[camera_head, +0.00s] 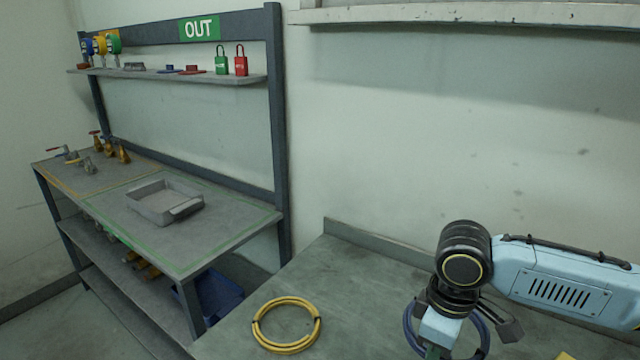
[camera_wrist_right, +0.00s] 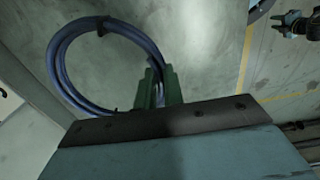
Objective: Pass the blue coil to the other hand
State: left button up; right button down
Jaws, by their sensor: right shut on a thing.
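The blue coil (camera_head: 482,331) is a ring of blue hose with dark ties, seen at the lower right of the head view, partly hidden behind my right arm. My right gripper (camera_head: 436,350) is shut on it. In the right wrist view the blue coil (camera_wrist_right: 62,68) stands out to the left of the green fingertips (camera_wrist_right: 158,88), which pinch one side of its loop. Whether the coil touches the table cannot be told. My left gripper is in neither view.
A yellow coil (camera_head: 257,332) lies on the near table (camera_head: 345,290). A workbench at the left holds a grey tray (camera_head: 151,209) and several brass valves (camera_head: 122,150). Padlocks (camera_head: 222,62) stand on its shelf under an OUT sign. The near table's middle is clear.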

jog(key=m, duration=0.3)
jog(key=d+r+m, duration=0.1)
jog(key=m, duration=0.3)
jog(key=m+b, duration=0.1)
jog(key=m, duration=0.3)
jog(key=shift+w+d+r, duration=0.3)
jog(key=shift+w+d, duration=0.05)
